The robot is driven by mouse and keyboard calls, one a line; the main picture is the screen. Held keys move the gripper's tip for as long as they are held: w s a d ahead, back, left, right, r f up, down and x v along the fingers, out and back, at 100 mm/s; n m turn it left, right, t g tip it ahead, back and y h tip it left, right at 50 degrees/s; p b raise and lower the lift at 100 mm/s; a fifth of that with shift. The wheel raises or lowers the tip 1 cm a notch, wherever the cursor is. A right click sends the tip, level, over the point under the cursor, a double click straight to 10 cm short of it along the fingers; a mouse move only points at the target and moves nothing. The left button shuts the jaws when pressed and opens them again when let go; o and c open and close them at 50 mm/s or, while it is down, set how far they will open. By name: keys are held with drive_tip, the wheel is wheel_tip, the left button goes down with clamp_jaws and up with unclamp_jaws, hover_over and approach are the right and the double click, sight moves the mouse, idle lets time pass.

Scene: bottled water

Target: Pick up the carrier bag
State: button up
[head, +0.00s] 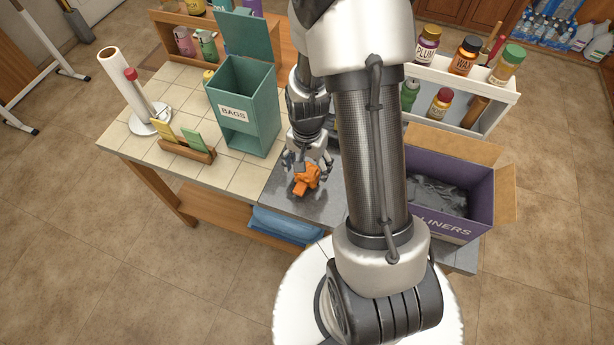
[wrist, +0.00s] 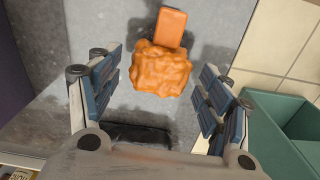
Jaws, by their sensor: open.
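An orange crumpled bundle (head: 306,182) with a flat tab, which looks like the carrier bag, lies on the grey part of the counter. In the wrist view the bundle (wrist: 162,72) lies ahead of my gripper (wrist: 160,88), roughly centred between the fingers, with the tab pointing away. My gripper (head: 307,168) is open, with its blue-padded fingers spread wide on either side. I see no contact with the bundle. In the head view the fingers partly hide its upper edge.
A green BAGS box (head: 245,105) stands close on the left. A purple LINERS box (head: 452,205) with dark contents stands to the right. A small wooden holder (head: 187,148) and a paper roll (head: 122,85) stand further left. Folded blue material (head: 285,226) lies on the shelf below.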

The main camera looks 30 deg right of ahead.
sight(307, 174)
wheel_tip(307, 174, down, 4)
drive_tip(key=shift+r+b, duration=0.25)
drive_tip(key=shift+b, duration=0.3)
drive_tip(key=shift+r, duration=0.1)
drive_tip(key=c, duration=1)
